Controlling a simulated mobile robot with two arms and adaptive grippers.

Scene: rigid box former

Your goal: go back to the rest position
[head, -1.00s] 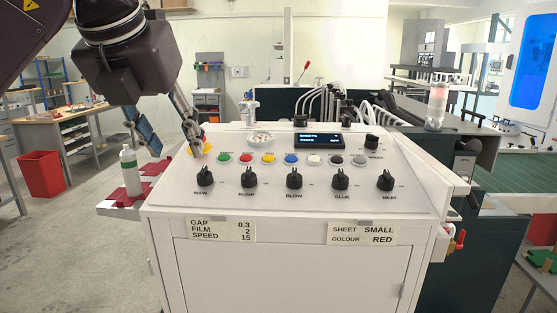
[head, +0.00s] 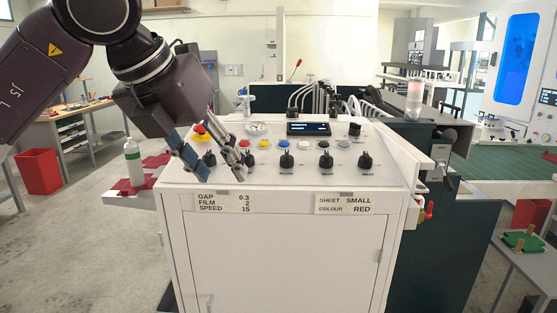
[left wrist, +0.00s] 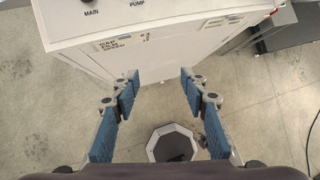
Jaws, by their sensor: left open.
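My left gripper (head: 216,173) comes in from the left in the head view. It is open and empty, with its blue-padded fingers apart in front of the left part of the white control console (head: 280,255). The gripper partly hides the left knobs and buttons. My right gripper is not in view.
A clear signal lamp (head: 414,98) stands at the right. A red bin (head: 38,172) is at the far left. Open floor lies left of the console.

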